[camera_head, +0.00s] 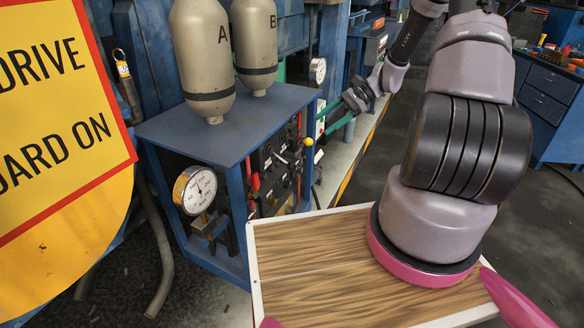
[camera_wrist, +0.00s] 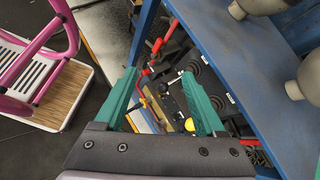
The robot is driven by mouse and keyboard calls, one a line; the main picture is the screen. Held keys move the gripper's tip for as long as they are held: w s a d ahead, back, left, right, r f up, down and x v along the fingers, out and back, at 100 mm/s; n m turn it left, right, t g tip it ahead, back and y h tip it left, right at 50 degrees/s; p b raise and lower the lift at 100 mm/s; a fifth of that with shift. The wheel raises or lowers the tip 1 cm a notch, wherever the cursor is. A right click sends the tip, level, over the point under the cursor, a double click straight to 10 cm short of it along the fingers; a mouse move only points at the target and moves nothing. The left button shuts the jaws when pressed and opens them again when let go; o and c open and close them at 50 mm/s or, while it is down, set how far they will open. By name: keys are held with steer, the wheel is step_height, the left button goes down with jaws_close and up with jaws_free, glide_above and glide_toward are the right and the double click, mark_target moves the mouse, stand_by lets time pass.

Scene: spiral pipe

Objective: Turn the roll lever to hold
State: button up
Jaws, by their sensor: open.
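A control panel (camera_head: 272,160) with several levers and knobs is set in the side of a blue cabinet. Its labels are too small to read, so I cannot tell which lever is the roll lever. A red handle (camera_head: 255,182) and a yellow-topped post (camera_head: 309,143) show there. My gripper (camera_head: 328,118), with green fingers, is open in front of the panel, to its right. Nothing is held, and contact cannot be told.
The blue cabinet (camera_head: 225,113) carries two beige tanks (camera_head: 202,50) on top and a gauge (camera_head: 195,190) at its near end. A blue upright edge (camera_wrist: 146,30) runs close to the panel. A yellow sign (camera_head: 55,120) fills the left. Floor is open at right.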

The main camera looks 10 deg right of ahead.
mark_target(292, 167)
step_height(292, 167, down, 20)
steer(key=w+m+t+y, duration=0.2)
steer(key=m+t+y, duration=0.3)
steer(key=m+t, duration=0.4)
steer(key=shift+m+g, duration=0.6)
steer(key=x, duration=1.1)
steer(key=shift+s+a, duration=0.1)
steer(key=shift+s, duration=0.3)
jaws_close()
